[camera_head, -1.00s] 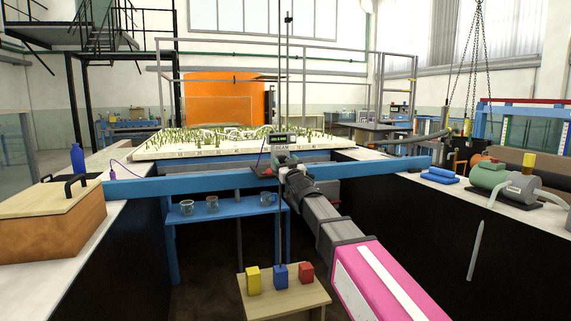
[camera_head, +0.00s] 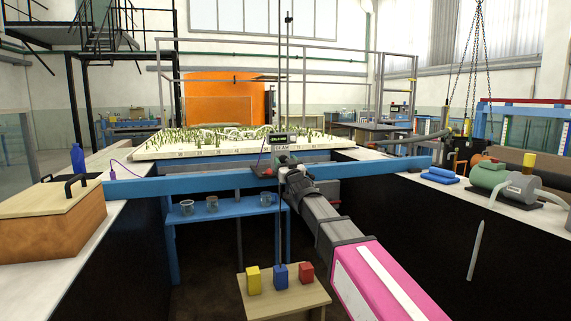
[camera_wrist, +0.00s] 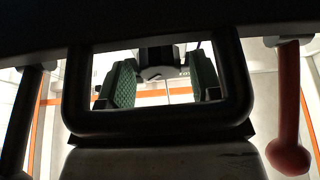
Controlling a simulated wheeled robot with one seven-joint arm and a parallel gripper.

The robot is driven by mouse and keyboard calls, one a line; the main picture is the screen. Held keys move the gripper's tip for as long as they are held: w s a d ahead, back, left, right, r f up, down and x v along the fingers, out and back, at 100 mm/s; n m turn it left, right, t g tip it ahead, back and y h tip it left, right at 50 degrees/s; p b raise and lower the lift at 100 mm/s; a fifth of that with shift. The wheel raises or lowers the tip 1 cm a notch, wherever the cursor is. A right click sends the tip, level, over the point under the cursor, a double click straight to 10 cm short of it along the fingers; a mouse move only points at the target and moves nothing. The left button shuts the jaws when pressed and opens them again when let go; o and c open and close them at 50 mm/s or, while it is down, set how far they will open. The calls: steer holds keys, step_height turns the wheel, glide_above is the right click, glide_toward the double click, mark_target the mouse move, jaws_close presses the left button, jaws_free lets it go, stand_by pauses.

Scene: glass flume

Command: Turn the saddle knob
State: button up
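The saddle (camera_head: 265,171) sits on the blue beam that spans the flume, with a small display box (camera_head: 281,141) above it and a thin vertical rod. My gripper (camera_head: 281,160) is at the saddle, at the far end of my arm, and hides much of it. In the wrist view, the green-padded fingers of my gripper (camera_wrist: 163,82) stand apart. A dark rounded part, apparently the saddle knob (camera_wrist: 156,72), shows between them, with a light gap at its right. Whether a pad touches it is unclear.
The blue beam (camera_head: 380,163) crosses between both flume walls. In the wrist view a red rounded handle (camera_wrist: 288,120) hangs at the right. A wooden box (camera_head: 50,225) stands on the left wall. Yellow, blue and red blocks (camera_head: 280,277) stand on a low table below.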

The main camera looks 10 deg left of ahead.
stand_by(0.3)
steer(key=v, duration=1.1)
steer(key=shift+w, duration=0.25)
stand_by(0.9)
steer(key=x, duration=1.1)
steer(key=shift+w+a+r, duration=0.1)
steer(key=shift+a+r, duration=0.05)
steer(key=shift+a, duration=0.05)
steer(key=c, duration=0.9)
